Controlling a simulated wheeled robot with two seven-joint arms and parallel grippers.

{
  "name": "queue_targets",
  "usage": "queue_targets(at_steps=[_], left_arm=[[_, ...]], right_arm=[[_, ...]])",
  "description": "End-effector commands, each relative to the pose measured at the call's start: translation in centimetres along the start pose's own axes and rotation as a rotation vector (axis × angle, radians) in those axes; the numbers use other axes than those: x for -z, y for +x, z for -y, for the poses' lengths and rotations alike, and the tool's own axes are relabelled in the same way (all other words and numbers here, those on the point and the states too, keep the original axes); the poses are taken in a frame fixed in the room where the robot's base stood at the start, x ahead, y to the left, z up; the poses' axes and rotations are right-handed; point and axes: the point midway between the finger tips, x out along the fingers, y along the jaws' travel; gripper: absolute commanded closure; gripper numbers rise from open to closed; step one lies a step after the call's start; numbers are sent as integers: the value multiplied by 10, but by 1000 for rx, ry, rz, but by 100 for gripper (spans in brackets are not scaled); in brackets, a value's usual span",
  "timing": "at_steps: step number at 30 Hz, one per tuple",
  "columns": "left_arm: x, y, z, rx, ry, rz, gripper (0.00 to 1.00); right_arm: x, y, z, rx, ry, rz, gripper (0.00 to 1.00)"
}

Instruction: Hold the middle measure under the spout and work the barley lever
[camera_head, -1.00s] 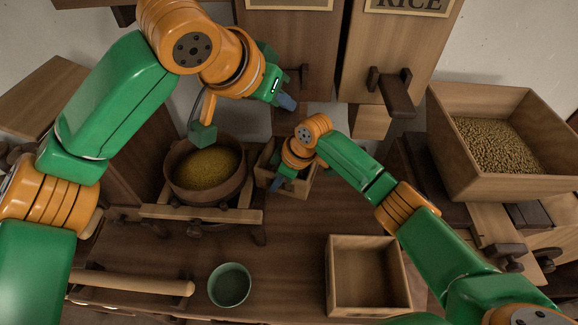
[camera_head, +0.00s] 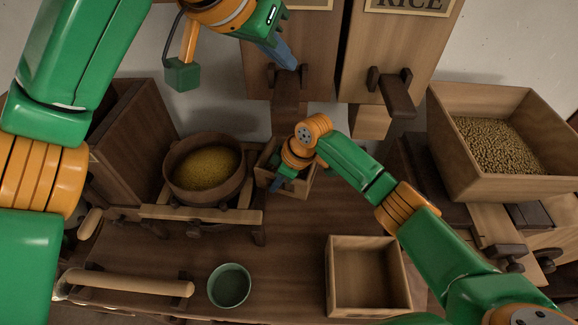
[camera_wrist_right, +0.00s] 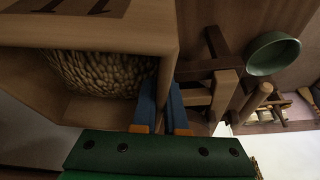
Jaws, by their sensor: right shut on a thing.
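The middle measure, a small wooden box (camera_head: 265,172), is under the left chute in the head view. My right gripper (camera_head: 281,182) is shut on its wall. In the right wrist view the measure (camera_wrist_right: 120,35) shows pale grain inside and a dark mark on its wall; the blue fingers (camera_wrist_right: 164,108) clamp its edge. The left chute (camera_head: 258,65) has a dark lever (camera_head: 287,92) that juts out over the spout, which is mostly hidden. My left gripper (camera_head: 284,58) is at the top of this lever; whether it touches, or is open, I cannot tell.
A pot of yellow grain (camera_head: 205,168) stands left of the measure. A green bowl (camera_head: 229,287) and an empty wooden box (camera_head: 335,285) are at the front.

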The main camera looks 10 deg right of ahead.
Motion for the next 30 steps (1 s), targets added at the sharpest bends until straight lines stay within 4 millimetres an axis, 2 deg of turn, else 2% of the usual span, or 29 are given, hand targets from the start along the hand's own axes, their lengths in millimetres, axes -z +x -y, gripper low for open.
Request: queue_targets(at_steps=[12, 14, 21, 24, 27, 30], left_arm=[[6, -12, 0, -1, 1, 0, 100], [6, -23, -1, -2, 1, -2, 100], [7, -91, 0, 0, 1, -4, 100], [6, -111, -1, -1, 1, -1, 100], [6, -123, 0, -1, 0, 0, 100], [6, -127, 0, -2, 1, 1, 100]], right_arm=[[0, 0, 0, 0, -1, -1, 100], [0, 0, 0, 0, -1, -1, 100], [0, 0, 0, -1, 0, -1, 100], [0, 0, 0, -1, 0, -1, 100], [0, 0, 0, -1, -1, -1, 100], [0, 0, 0, -1, 0, -1, 100]])
